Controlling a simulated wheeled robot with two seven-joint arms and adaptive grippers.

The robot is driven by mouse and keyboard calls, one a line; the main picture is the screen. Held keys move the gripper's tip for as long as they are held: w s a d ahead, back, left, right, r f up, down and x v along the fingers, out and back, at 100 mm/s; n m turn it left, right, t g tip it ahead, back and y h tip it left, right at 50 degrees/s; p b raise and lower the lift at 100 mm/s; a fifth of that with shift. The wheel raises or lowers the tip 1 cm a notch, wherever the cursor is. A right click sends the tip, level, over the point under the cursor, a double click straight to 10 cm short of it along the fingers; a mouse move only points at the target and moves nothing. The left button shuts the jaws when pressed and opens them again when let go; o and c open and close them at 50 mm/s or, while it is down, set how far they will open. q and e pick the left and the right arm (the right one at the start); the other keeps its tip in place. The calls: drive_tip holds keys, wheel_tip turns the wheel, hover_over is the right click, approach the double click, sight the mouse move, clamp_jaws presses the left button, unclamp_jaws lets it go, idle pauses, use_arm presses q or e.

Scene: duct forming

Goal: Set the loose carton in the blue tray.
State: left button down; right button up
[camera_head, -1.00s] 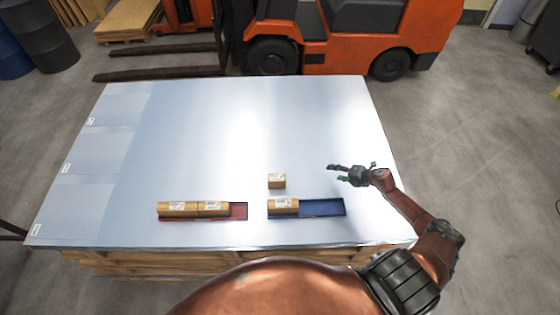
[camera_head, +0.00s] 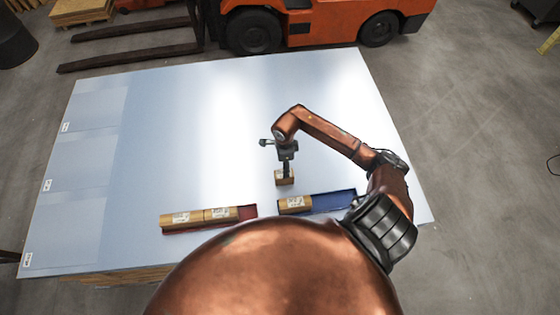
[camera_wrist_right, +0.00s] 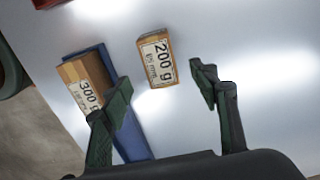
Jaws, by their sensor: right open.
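The loose carton (camera_head: 285,178) is a small brown box standing alone on the pale sheet, just behind the blue tray (camera_head: 332,201). In the right wrist view the loose carton (camera_wrist_right: 157,59) bears a "200 g" label. The blue tray's left end holds another carton (camera_head: 294,204), marked "300 g" in the right wrist view (camera_wrist_right: 83,84); its right part is empty. My right gripper (camera_head: 286,168) points down over the loose carton. In the right wrist view its fingers (camera_wrist_right: 165,105) are apart, with the carton beyond the tips and nothing held. My left gripper is not in view.
A red tray (camera_head: 247,212) stands to the left of the blue tray, with two cartons (camera_head: 202,215) in it. The rest of the pale sheet stack (camera_head: 180,130) is clear. An orange forklift (camera_head: 310,22) stands behind it.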

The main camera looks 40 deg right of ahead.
wheel_tip(320, 180, down, 4)
drive_tip(key=shift+s+r+b, duration=0.1)
drive_tip(key=shift+r+b, duration=0.15)
drive_tip(key=shift+b, duration=0.7)
wheel_tip(320, 180, down, 5)
drive_tip(key=b, duration=0.4)
drive_tip(key=shift+f, duration=0.2)
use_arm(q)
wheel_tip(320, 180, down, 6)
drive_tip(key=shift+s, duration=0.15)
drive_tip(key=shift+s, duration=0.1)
use_arm(e)
drive_tip(key=shift+r, duration=0.1)
drive_tip(key=c, duration=0.4)
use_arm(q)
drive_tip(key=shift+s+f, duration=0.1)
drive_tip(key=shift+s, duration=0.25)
use_arm(e)
clamp_jaws()
drive_tip(key=shift+r, duration=0.1)
